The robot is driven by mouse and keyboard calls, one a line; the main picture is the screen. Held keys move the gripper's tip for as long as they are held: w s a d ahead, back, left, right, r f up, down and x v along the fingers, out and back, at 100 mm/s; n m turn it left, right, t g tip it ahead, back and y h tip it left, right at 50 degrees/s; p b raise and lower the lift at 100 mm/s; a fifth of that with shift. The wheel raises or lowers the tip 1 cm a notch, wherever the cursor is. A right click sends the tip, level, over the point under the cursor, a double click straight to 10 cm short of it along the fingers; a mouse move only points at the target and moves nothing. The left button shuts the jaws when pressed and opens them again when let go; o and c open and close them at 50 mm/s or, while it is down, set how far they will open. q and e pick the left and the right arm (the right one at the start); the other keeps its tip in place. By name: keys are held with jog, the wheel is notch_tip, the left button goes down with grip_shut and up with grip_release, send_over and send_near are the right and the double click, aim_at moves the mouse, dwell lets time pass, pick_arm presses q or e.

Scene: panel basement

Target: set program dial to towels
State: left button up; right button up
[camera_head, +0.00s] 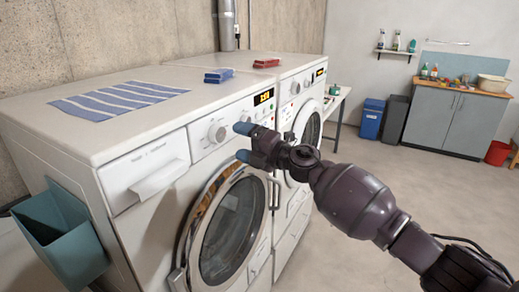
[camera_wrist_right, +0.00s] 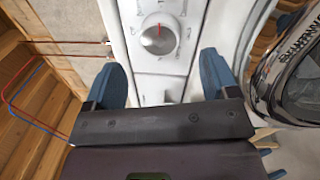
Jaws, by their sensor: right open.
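The program dial (camera_head: 217,131) is a white round knob on the front panel of the near washing machine (camera_head: 130,150), right of the detergent drawer. In the right wrist view the dial (camera_wrist_right: 158,36) shows a short red mark near its middle; the labels around it are too small to read. My right gripper (camera_head: 244,142) is open and empty, just right of the dial in the head view. In the wrist view its two blue fingers (camera_wrist_right: 162,72) lie either side of the dial's line, apart from the knob. My left gripper is out of view.
A lit display (camera_head: 264,97) is right of the dial. The round door (camera_head: 228,225) is below. Open floor lies to the right.

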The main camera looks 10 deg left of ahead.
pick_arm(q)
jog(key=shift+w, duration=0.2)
pick_arm(e)
jog(key=shift+v, duration=2.55)
jog(key=d+r+m+t+h, duration=0.1)
jog(key=d+r+m+t, duration=0.4)
jog(key=m+t, duration=0.4)
jog(key=s+d+f+m+t+h+b, duration=0.1)
jog(key=s+d+f+m+h, duration=0.3)
jog(key=d+f+m, duration=0.5)
jog(key=s+d+f+m+t+h+b, duration=0.1)
jog(key=s+d+f+m+h, duration=0.1)
jog(key=d+f+m+h, duration=0.75)
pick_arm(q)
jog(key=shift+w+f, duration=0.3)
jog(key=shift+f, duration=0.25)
pick_arm(e)
jog(key=s+d+f+m+g+h, duration=0.1)
jog(key=s+d+f, duration=0.3)
jog(key=s+f, duration=0.5)
jog(key=s+d+f+m+g+h, duration=0.1)
jog(key=s+d+f+m+g, duration=0.1)
jog(key=s+d+f, duration=0.3)
jog(key=s+d+f+m+g+h, duration=0.1)
jog(key=s+d+f, duration=0.4)
jog(key=s+f, duration=0.7)
jog(key=shift+s+f+m+g, duration=0.4)
jog(key=shift+s+m+g, duration=0.5)
jog(key=shift+s, duration=0.25)
